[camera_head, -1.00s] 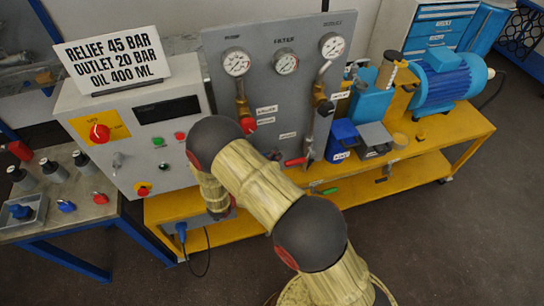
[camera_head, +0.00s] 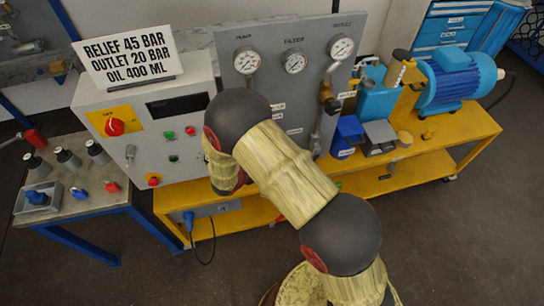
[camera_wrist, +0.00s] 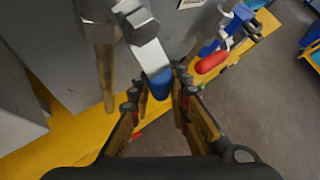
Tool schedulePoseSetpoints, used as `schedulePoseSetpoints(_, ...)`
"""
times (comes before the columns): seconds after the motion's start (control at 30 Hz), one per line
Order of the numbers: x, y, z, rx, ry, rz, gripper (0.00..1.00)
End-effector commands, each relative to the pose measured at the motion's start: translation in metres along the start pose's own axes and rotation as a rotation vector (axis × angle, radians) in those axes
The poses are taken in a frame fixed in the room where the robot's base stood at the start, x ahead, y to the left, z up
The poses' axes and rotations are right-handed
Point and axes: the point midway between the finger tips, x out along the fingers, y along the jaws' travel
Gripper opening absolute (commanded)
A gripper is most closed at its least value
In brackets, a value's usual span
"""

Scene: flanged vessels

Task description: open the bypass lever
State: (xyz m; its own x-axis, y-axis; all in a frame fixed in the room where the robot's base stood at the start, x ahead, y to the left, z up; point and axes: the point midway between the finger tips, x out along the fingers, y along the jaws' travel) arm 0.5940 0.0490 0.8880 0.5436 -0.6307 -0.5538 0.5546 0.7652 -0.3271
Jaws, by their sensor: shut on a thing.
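In the wrist view a metal lever with a blue-tipped handle (camera_wrist: 157,82) hangs down from a steel fitting (camera_wrist: 140,25). My gripper (camera_wrist: 160,94) is shut on the blue end, with a finger on either side of it. I take this to be the bypass lever; no label on it can be read. A second lever with a red handle (camera_wrist: 212,62) sits to the right, apart from my fingers. In the head view my arm hides my gripper and the blue lever in front of the grey gauge panel (camera_head: 275,95).
A brass pipe (camera_wrist: 104,70) stands close to the left of my gripper. A control box (camera_head: 190,150) stands left of the panel. Blue containers (camera_head: 347,133) and a blue motor (camera_head: 455,78) sit on the yellow bench (camera_head: 455,130) at right. The floor in front is clear.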

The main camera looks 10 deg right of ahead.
Motion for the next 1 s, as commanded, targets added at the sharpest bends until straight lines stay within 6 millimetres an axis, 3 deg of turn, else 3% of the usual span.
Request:
schedulePoseSetpoints(0.4,-0.011,0.022,-0.008,0.17,0.167,0.192,0.0)
schedulePoseSetpoints(1.0,-0.018,0.03,-0.01,0.231,0.233,0.264,0.0)
